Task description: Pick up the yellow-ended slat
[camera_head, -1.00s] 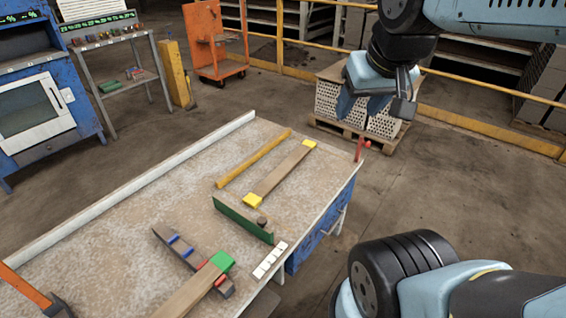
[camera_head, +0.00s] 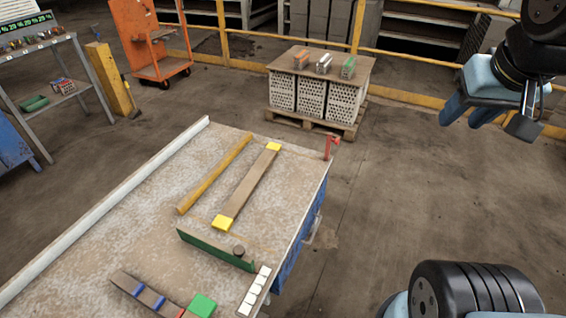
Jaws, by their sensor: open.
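The yellow-ended slat (camera_head: 248,188) is a flat brown strip with a yellow block at each end. It lies on the worktable (camera_head: 110,228), slanting from lower left to upper right. My gripper (camera_head: 470,113) is at the upper right, off to the right of the table and well apart from the slat. Its blue-grey fingers point down and to the left. It is open, and nothing shows between the fingers.
A plain yellow bar (camera_head: 214,174) lies left of the slat. A green board (camera_head: 216,250) lies just below its near end. A red clamp (camera_head: 332,145) stands at the table's far right corner. A pallet of hollow bricks (camera_head: 311,96) stands beyond. Floor right of the table is clear.

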